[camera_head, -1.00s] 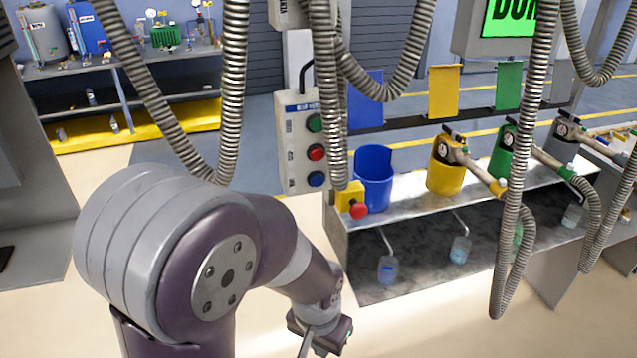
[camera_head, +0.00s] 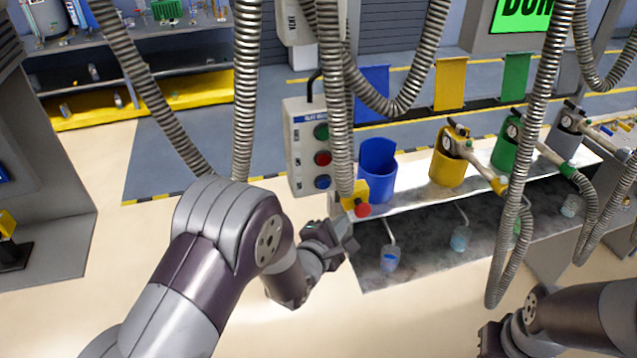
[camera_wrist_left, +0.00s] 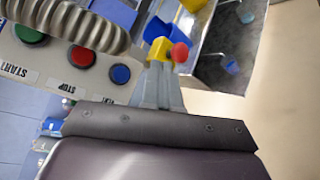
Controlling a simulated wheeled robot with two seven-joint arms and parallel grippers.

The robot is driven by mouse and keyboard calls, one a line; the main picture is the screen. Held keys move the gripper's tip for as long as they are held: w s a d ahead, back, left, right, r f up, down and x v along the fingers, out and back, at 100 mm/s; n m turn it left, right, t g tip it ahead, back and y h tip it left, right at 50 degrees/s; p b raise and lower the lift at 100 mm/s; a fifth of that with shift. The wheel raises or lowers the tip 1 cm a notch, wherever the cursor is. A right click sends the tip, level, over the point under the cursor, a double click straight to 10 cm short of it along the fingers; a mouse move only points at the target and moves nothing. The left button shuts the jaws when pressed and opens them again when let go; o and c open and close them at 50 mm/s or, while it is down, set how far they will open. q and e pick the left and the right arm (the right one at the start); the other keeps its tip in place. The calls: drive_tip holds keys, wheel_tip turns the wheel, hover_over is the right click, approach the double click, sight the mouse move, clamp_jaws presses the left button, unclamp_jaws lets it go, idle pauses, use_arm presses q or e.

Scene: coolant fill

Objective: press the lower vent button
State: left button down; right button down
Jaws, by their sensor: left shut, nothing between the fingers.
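A grey control box (camera_head: 307,147) hangs with a green button (camera_head: 321,131), a red button (camera_head: 322,158) and a blue button (camera_head: 322,182) in a column. They also show in the left wrist view as green (camera_wrist_left: 28,34), red (camera_wrist_left: 81,57) and blue (camera_wrist_left: 120,74). START and STOP labels are readable there. Another box (camera_head: 298,20), apparently marked VENT, is cut by the top edge. My left gripper (camera_head: 347,234) is shut and empty, just below and right of the control box, near its blue button. My right gripper (camera_head: 488,340) is at the lower right, its fingers unclear.
A yellow box with a red knob (camera_head: 362,210) sits on the bench corner close to my left gripper. A blue bucket (camera_head: 377,172) stands behind it. Ribbed hoses (camera_head: 335,90) hang in front of the control box. The floor left of the box is clear.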

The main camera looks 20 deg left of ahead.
sight(324, 183)
use_arm(q)
drive_tip(key=shift+w+a+f, duration=0.1)
drive_tip(key=shift+w+a, duration=0.05)
drive_tip(key=w+a+b, duration=0.1)
drive_tip(key=w+a, duration=0.3)
drive_tip(key=w, duration=0.3)
drive_tip(key=shift+a, duration=0.4)
drive_tip(key=shift+w, duration=0.15)
idle(1.9)
drive_tip(key=shift+w+a, duration=0.2)
drive_tip(key=shift+w, duration=0.1)
drive_tip(key=shift+w+a+b, duration=0.3)
drive_tip(key=shift+w, duration=0.1)
idle(0.8)
drive_tip(key=shift+s+d, duration=0.1)
drive_tip(key=shift+s, duration=0.05)
drive_tip(key=shift+s+d, duration=0.4)
drive_tip(key=shift+s, duration=0.25)
